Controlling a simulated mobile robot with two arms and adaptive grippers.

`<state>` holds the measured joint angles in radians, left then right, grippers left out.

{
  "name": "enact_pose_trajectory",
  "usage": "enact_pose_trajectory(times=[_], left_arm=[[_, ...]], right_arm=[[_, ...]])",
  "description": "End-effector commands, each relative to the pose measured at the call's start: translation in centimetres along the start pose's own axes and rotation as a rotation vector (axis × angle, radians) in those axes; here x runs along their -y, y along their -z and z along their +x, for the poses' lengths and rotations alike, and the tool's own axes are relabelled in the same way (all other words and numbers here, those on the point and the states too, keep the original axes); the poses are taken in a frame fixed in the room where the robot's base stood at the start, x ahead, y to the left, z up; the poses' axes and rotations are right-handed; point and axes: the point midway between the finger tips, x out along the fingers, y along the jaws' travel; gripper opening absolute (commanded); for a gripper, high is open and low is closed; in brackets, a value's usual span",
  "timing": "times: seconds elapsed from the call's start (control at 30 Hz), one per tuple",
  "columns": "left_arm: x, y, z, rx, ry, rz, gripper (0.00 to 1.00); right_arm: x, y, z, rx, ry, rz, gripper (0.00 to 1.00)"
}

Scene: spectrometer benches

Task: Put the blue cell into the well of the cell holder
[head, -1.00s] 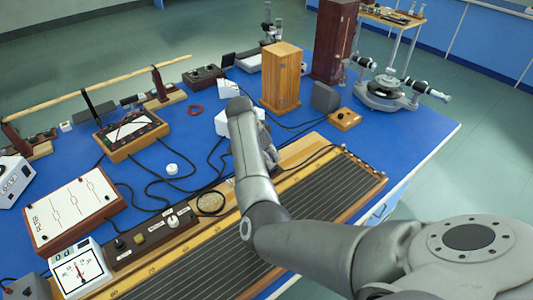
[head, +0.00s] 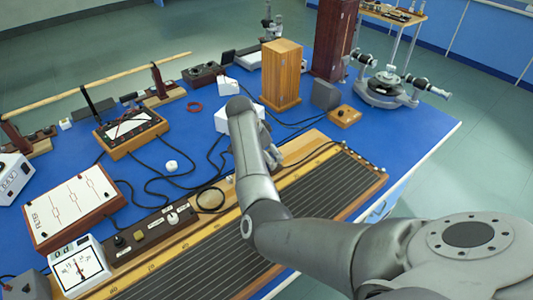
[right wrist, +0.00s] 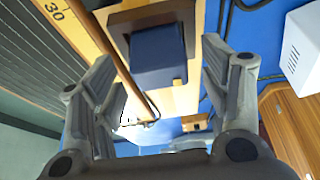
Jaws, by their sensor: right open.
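In the right wrist view a dark blue block (right wrist: 158,58), which looks like the blue cell, shows between my right fingers. A dark brown base (right wrist: 150,14) shows beside it on a pale wooden strip; I cannot tell whether this is the cell holder, and no well is visible. My right gripper (right wrist: 160,50) is open, one finger on each side of the blue block, with gaps on both sides. In the head view my right arm hides the blue block and most of this gripper. My left gripper is not in view.
The long ruled wooden board (head: 240,262) runs under my right arm. A white box (head: 222,119) and a tall wooden box (head: 282,75) stand beyond. Black cables (head: 150,185) cross the blue table. A brown rod (right wrist: 105,50) passes near my left-hand finger in the wrist view.

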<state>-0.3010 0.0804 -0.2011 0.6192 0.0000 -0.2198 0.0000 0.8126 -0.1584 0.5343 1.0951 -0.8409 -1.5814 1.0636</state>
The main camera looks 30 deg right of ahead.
Motion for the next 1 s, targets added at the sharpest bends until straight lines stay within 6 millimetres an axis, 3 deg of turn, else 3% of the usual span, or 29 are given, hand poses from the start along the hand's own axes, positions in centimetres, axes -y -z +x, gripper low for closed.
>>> enact_pose_trajectory(times=[0.17, 0.63, 0.8, 1.0], left_arm=[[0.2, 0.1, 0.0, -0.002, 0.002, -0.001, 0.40], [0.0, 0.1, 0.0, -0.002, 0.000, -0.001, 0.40], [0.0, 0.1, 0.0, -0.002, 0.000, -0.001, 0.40], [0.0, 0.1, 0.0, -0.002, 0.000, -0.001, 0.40]], right_arm=[[0.1, 0.0, -1.1, 0.000, 0.002, 0.000, 0.69], [0.1, 0.0, -10.2, 0.000, 0.002, 0.000, 0.69], [0.1, 0.0, -11.7, 0.000, 0.001, 0.000, 0.69], [0.0, 0.0, -12.1, -0.001, 0.000, 0.000, 0.69]])
